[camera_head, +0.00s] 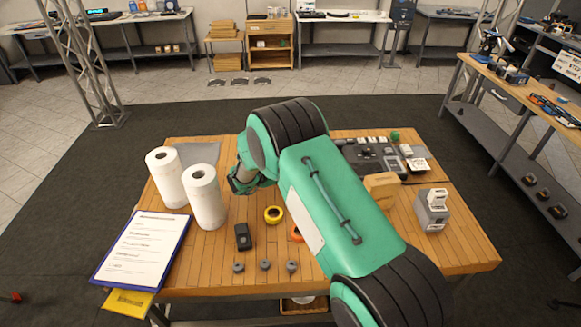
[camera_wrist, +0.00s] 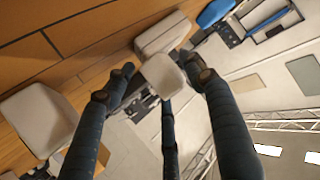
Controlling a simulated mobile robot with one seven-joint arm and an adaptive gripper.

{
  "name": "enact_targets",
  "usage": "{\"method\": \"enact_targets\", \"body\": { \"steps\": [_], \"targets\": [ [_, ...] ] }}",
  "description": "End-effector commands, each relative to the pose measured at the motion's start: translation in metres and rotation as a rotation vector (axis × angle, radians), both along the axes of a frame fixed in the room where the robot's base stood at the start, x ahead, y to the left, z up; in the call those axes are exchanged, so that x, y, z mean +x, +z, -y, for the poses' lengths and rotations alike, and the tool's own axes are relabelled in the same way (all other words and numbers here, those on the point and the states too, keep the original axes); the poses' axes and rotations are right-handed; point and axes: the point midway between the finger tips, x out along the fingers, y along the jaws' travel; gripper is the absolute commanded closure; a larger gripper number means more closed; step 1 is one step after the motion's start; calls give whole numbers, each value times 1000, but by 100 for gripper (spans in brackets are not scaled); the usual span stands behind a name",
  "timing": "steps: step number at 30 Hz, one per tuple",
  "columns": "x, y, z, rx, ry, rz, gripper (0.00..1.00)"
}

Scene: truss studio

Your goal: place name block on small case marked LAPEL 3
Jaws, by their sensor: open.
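My gripper (camera_head: 238,183) is partly hidden behind my arm, above the table beside the paper rolls. In the wrist view its fingers (camera_wrist: 167,75) are spread apart. A pale block-like piece (camera_wrist: 162,74) shows between the fingertips, in front of another pale piece (camera_wrist: 162,35); I cannot tell whether a finger touches it. A third pale piece (camera_wrist: 38,118) is at left on the wood. No lettering is readable, so I cannot tell which is the name block or the case marked LAPEL 3. In the head view, a grey case with white pieces on top (camera_head: 432,212) stands at right.
Two paper rolls (camera_head: 205,197) stand at left, near a clipboard sheet (camera_head: 147,245). Yellow tape (camera_head: 273,214), a black device (camera_head: 243,236) and several small grey knobs (camera_head: 265,265) lie in front. A dark tray (camera_head: 372,155) with small items is behind my arm.

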Motion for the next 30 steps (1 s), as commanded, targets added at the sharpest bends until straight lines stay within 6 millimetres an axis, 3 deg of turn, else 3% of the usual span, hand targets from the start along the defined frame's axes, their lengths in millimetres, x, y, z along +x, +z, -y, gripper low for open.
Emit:
{"method": "enact_targets", "body": {
  "steps": [7,13,22,30],
  "targets": [
    [-5,6,-6,1,2,1,45],
    [-20,15,-21,0,2,0,45],
    [-19,62,-20,2,0,3,45],
    [-20,82,-19,0,0,0,45]
  ]
}}
